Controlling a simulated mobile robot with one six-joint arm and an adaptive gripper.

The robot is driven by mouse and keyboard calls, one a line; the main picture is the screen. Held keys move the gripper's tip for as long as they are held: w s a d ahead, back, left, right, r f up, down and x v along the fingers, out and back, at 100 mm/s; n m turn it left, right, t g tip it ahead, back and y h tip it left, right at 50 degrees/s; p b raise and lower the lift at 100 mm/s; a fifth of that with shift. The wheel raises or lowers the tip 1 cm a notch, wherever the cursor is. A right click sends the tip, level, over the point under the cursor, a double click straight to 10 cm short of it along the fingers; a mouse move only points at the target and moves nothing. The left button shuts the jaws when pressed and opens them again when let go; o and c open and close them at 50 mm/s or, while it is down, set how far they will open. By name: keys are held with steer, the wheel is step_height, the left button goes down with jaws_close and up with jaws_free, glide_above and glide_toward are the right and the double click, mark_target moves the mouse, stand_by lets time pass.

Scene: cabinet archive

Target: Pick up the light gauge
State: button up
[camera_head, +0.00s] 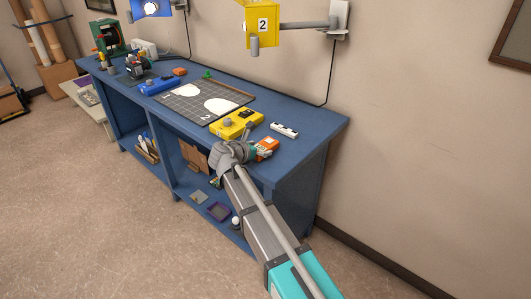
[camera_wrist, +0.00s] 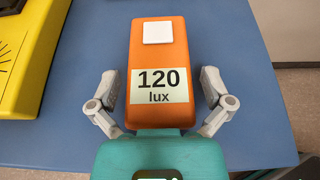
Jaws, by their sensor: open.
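The light gauge is an orange block (camera_wrist: 158,55) with a white square on top and a label reading "120 lux". It lies on the blue bench top. In the head view the gauge (camera_head: 268,144) is partly hidden by my gripper. In the wrist view my gripper (camera_wrist: 164,92) is open, with one finger on each side of the gauge's lower half. Small gaps show between the fingers and the gauge. My gripper (camera_head: 255,152) also shows in the head view at the bench's near right end. The gauge's near end is hidden by the gripper's teal body.
A yellow box (camera_head: 236,124) stands left of the gauge; it also shows in the wrist view (camera_wrist: 25,55). A white block (camera_head: 284,130) lies behind. A dark cutting mat (camera_head: 188,100) lies further left. A yellow lamp (camera_head: 262,22) marked 2 hangs on a wall arm above the blue bench (camera_head: 310,130).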

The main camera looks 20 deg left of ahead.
steer(key=shift+w+d+f, duration=0.15)
steer(key=shift+w, duration=0.3)
steer(key=c, duration=1.1)
steer(key=shift+o, duration=0.2)
step_height(320, 180, up, 3)
steer(key=p, duration=0.2)
steer(key=shift+f+p, duration=0.1)
steer(key=shift+p, duration=0.25)
steer(key=s+r+p, duration=0.1)
steer(key=r+p, duration=0.1)
steer(key=s+r+p, duration=0.4)
steer(key=shift+d+r+p, duration=0.3)
steer(key=shift+r+p, duration=0.05)
steer(key=shift+p, duration=0.05)
steer(key=s+r+p, duration=0.3)
steer(key=s, duration=0.6)
steer(key=shift+d+r, duration=0.25)
steer(key=shift+d, duration=0.1)
